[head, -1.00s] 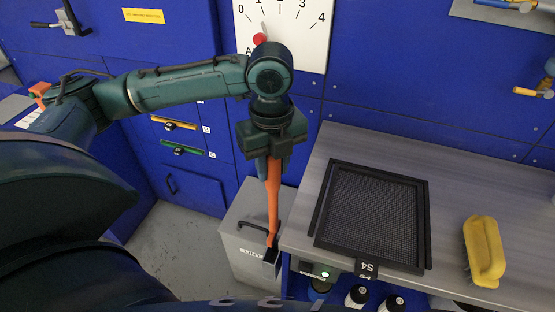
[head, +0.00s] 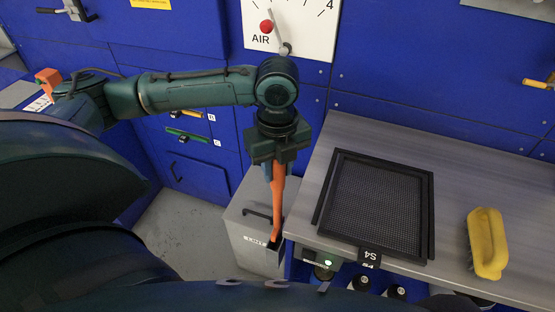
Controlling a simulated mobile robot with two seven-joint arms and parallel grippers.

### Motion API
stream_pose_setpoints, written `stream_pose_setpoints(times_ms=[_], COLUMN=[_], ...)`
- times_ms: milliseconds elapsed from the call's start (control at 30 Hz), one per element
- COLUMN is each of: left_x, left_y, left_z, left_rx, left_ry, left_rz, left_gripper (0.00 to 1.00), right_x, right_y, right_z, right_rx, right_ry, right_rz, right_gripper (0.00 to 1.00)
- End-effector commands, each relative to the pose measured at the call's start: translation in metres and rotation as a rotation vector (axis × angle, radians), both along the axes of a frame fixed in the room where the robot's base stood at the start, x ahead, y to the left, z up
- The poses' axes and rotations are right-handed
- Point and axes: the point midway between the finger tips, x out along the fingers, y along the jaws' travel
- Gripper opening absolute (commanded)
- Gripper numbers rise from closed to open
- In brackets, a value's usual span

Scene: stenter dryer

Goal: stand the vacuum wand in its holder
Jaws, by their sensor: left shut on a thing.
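The vacuum wand (head: 279,205) is a long orange bar, hanging close to upright. My left gripper (head: 275,168) points down and is shut on its upper end. The wand's lower end meets a dark spot at the right side of a grey lint box (head: 236,220), beside the bench edge. I cannot tell whether this dark spot is the holder or whether the wand's end is inside it. My right gripper is not in view.
A grey bench (head: 455,165) on the right bears a black mesh screen (head: 375,205) and a yellow brush (head: 487,243). Bottles (head: 359,284) stand under its front edge. Blue cabinets with a white dial (head: 300,25) rise behind. The floor (head: 180,240) left of the box is clear.

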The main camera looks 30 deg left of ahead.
Motion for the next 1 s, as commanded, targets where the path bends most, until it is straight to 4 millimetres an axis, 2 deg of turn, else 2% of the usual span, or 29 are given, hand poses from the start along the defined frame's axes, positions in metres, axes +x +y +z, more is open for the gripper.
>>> stream_pose_setpoints(times_ms=[500, 733, 1000], left_x=[0.0, 0.0, 0.0], left_y=[0.0, 0.0, 0.0], left_z=[-0.041, -0.051, -0.053], left_rx=[-0.001, 0.001, 0.0], left_ry=[0.002, 0.001, 0.0], left_rz=[0.001, 0.0, 0.0], left_gripper=[0.06, 0.06, 0.06], right_x=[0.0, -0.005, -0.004], right_y=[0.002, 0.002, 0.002], right_z=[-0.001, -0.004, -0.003], right_rx=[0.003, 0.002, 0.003], right_ry=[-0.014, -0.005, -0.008], right_rz=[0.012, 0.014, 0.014], right_gripper=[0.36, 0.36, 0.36])
